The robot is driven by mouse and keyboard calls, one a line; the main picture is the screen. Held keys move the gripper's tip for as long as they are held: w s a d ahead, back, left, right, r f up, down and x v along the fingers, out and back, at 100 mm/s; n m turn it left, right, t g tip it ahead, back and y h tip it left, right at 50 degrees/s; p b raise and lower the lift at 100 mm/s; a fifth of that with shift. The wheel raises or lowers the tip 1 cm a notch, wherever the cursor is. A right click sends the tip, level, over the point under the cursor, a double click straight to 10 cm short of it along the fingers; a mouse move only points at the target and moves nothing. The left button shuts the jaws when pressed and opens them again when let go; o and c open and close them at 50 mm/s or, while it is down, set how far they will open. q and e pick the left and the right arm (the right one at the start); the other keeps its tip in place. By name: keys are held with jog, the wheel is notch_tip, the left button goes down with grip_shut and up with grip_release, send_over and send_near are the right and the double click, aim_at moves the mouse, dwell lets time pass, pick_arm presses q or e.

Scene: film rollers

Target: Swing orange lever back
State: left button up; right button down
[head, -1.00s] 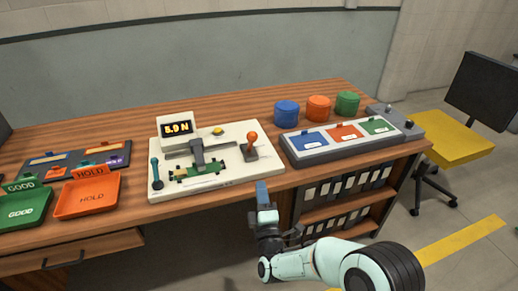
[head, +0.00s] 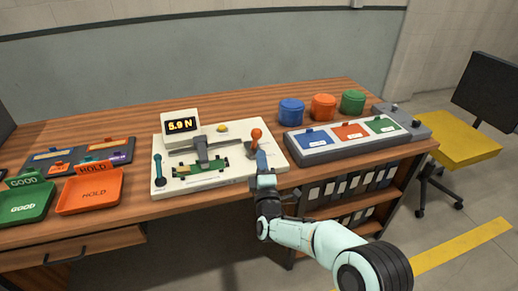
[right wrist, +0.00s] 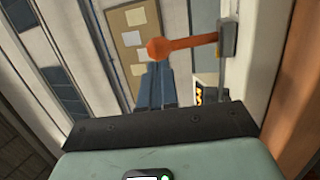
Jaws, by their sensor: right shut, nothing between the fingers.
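The orange lever (head: 256,137) with its round knob stands on the right part of the white test fixture (head: 170,190). My right gripper (head: 262,160) is shut and empty, with its blue fingers just in front of the lever. In the right wrist view the orange lever (right wrist: 185,46) runs from its grey mount at the right to the knob. The shut fingertips of my right gripper (right wrist: 162,66) are right by the knob; I cannot tell whether they touch it. The fixture's display reads 5.9 N. My left gripper is not in view.
Orange (head: 90,192) and green (head: 25,203) trays stand at the left. A grey panel with blue, orange and green pads (head: 350,133) lies to the right, with several round containers behind it. The wooden table's (head: 110,127) back strip is clear.

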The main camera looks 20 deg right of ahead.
aim_at(255, 139)
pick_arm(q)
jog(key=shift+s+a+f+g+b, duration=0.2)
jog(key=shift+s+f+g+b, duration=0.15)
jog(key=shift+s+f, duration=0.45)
pick_arm(e)
jog(key=shift+x, duration=2.3)
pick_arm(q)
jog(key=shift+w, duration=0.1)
